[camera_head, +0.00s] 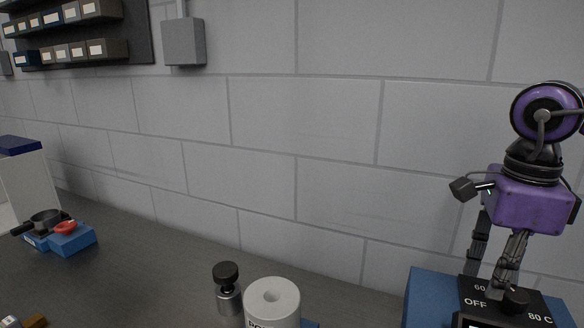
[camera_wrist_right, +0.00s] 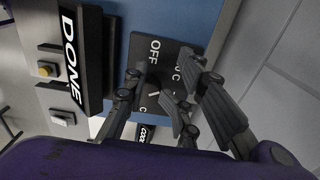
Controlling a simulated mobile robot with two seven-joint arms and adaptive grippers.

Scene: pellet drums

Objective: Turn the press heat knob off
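The press heat knob (camera_head: 515,299) is a small dark knob on a black dial panel with white marks reading OFF, 60 and 80 C. The panel also shows in the right wrist view (camera_wrist_right: 155,48). My right gripper (camera_head: 490,277) points down over the panel, its fingers close to the knob. In the right wrist view my right gripper (camera_wrist_right: 158,82) has its fingers spread apart over the dial, with nothing clearly held between them. The fingers partly cover the knob and markings there; contact and the pointer's setting cannot be told. My left gripper is not in view.
A white cylinder (camera_head: 272,303) and a metal piece with a black knob (camera_head: 228,288) stand left of the press. A blue block with a red part (camera_head: 72,238) is farther left. The grey wall (camera_head: 300,120) rises behind.

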